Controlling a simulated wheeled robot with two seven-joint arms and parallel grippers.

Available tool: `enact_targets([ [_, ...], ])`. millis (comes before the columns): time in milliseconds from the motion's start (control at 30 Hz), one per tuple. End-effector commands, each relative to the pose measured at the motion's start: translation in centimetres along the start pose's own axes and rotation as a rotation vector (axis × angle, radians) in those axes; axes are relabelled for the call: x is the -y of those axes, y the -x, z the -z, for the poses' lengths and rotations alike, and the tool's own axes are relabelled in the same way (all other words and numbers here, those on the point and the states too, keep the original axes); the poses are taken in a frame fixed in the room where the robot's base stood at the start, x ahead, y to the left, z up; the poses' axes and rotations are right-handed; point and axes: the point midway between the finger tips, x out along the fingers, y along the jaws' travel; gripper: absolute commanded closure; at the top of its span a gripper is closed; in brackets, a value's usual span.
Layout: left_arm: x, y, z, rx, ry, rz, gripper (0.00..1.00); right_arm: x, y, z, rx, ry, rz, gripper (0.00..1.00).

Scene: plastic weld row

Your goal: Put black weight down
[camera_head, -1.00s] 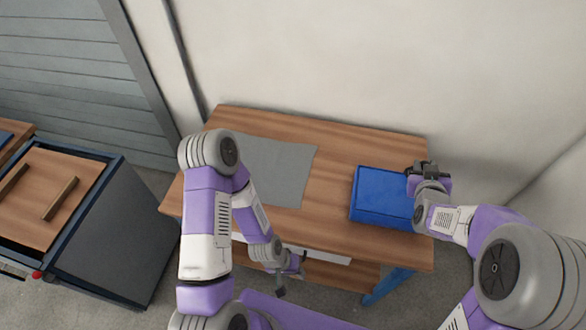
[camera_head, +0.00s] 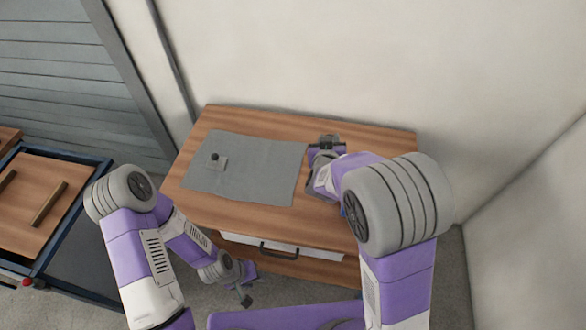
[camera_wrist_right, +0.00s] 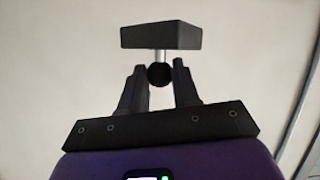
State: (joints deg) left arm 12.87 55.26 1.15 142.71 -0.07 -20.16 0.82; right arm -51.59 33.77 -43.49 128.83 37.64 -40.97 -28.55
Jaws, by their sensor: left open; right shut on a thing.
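In the right wrist view, my right gripper (camera_wrist_right: 158,78) is shut on the round knob of a black weight (camera_wrist_right: 160,36), whose dark block sits just beyond the fingertips. In the head view, my right gripper (camera_head: 326,146) is over the table, just right of the grey mat (camera_head: 255,170). The held weight cannot be made out there. My left gripper (camera_head: 245,287) is open and empty, low in front of the table.
A small grey plate with a black knob (camera_head: 215,159) stands on the mat's left part. The wooden table (camera_head: 230,213) has a drawer with a dark handle (camera_head: 285,252). A wood-topped cart (camera_head: 30,215) stands at left. My right arm hides the table's right part.

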Motion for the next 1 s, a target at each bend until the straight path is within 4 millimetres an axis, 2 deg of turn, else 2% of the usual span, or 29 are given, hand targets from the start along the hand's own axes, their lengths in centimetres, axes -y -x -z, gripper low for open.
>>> enact_targets([
  [100, 0.0, -0.1, 0.0, 0.000, 0.000, 0.000, 0.57, 1.1, 0.5, -1.0, 0.014, -0.035, -0.092, 1.00],
  [267, 0.1, -0.2, 0.0, 0.000, 0.000, 0.000, 0.57, 1.8, 1.8, -3.5, 0.048, -0.096, -0.244, 1.00],
  [500, 0.2, -0.4, 0.0, 0.000, 0.000, 0.000, 0.57, 2.1, 5.4, -8.4, 0.098, -0.195, -0.483, 1.00],
  [700, 0.2, -0.5, 0.0, 0.000, 0.000, 0.000, 0.57, 2.1, 7.8, -11.1, 0.122, -0.247, -0.600, 1.00],
  [833, 0.3, -0.8, 0.0, 0.000, 0.000, 0.000, 0.57, 2.2, 8.1, -12.4, 0.129, -0.258, -0.628, 1.00],
  [1000, 0.8, -2.1, 0.1, 0.000, 0.000, 0.000, 0.57, 2.8, 7.0, -15.4, 0.129, -0.259, -0.632, 1.00],
])
